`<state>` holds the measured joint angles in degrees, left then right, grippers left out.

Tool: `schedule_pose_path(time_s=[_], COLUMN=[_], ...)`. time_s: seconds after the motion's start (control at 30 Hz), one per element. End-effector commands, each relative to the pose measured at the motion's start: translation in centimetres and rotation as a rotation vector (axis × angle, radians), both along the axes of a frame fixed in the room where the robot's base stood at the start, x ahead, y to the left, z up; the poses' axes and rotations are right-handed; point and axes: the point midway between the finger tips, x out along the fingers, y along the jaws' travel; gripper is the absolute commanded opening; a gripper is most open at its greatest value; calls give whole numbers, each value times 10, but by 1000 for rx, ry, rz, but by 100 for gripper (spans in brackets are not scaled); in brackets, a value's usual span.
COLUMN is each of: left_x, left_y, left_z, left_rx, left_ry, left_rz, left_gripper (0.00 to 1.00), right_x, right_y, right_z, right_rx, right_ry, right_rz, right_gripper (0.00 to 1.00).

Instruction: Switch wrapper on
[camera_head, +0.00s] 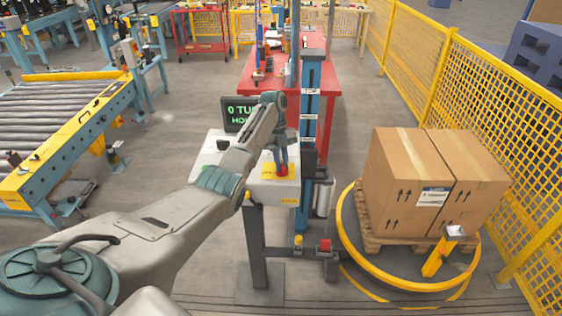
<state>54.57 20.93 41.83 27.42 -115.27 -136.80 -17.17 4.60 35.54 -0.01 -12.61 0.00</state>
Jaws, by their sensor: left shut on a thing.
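The wrapper's control box (282,192) is a light grey box on a dark post. Its front bears a yellow plate (267,171) with a red knob (282,170). My left arm reaches in from the left, over the box. My left gripper (281,165) points down at the plate and is shut on the red knob, which it partly hides. A black display (237,112) with green text, partly covered by my arm, starts with "0 TU" and "HO". My right gripper is not in view.
A blue wrapper mast (311,110) with a film roll stands right of the box. Cardboard cartons (425,178) sit on a pallet on the yellow-rimmed turntable (385,279). Yellow mesh fencing (500,95) closes the right side. A roller conveyor (65,112) stands left.

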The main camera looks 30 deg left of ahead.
Motion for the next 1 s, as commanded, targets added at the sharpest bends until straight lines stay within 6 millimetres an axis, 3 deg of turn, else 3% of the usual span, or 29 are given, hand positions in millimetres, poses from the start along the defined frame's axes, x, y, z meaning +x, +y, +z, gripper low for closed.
schedule_pose_path(time_s=[0.5, 1.0], left_x=[3, 3], left_y=[-1, -1], left_z=[3, 2], left_rx=[1, 3], left_ry=[-4, -7], left_rz=[-345, -414], left_gripper=[0, 0], right_x=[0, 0], right_y=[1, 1], right_z=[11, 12], right_rx=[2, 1], right_ry=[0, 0], right_rz=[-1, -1], right_gripper=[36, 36])
